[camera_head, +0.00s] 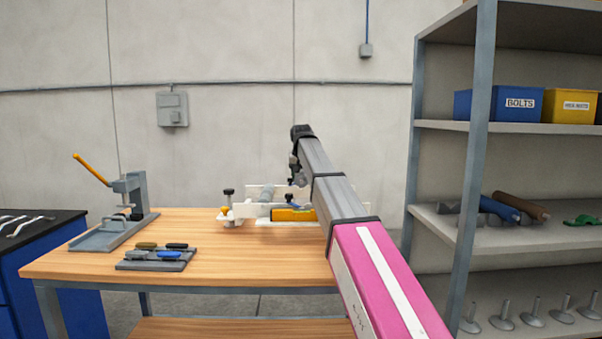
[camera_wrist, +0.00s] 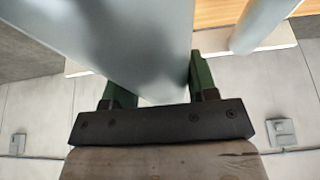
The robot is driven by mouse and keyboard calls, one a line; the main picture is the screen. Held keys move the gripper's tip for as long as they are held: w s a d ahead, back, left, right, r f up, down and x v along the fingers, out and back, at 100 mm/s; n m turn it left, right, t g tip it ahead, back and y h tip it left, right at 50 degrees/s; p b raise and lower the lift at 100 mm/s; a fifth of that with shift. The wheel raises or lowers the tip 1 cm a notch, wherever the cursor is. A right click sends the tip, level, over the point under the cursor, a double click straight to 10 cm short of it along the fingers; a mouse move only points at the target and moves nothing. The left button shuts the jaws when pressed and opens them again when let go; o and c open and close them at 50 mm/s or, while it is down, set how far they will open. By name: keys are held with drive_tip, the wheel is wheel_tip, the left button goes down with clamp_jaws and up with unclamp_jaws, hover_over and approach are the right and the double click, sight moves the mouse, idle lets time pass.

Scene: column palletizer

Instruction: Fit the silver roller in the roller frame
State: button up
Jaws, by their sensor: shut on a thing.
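My gripper (camera_wrist: 160,82) is shut on a silver roller (camera_wrist: 120,38), a large smooth grey cylinder. The roller fills the upper middle of the wrist view between the two green fingers, and its far end is out of that view. The cream-coloured roller frame (camera_head: 236,210) stands on the wooden bench in the head view, partly hidden behind my arm. My gripper's end (camera_head: 296,174) hangs above the frame's right part. A second grey cylinder (camera_wrist: 264,20) shows at the upper right of the wrist view. I cannot tell whether the held roller touches the frame.
A lever press (camera_head: 130,195) and a tool tray (camera_head: 157,258) stand on the left of the workbench (camera_head: 230,262). An orange level-like piece (camera_head: 294,214) lies by the frame. A shelf rack (camera_head: 479,150) stands close on the right, with bins and rollers. The bench's front middle is clear.

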drive_tip(key=shift+f, duration=2.95)
drive_tip(key=shift+s+f, duration=0.1)
drive_tip(key=shift+f, duration=0.95)
drive_tip(key=o, duration=1.4)
drive_tip(key=shift+c, duration=0.2)
drive_tip(key=v, duration=1)
drive_tip(key=shift+s+r, duration=0.25)
drive_tip(key=shift+r, duration=0.1)
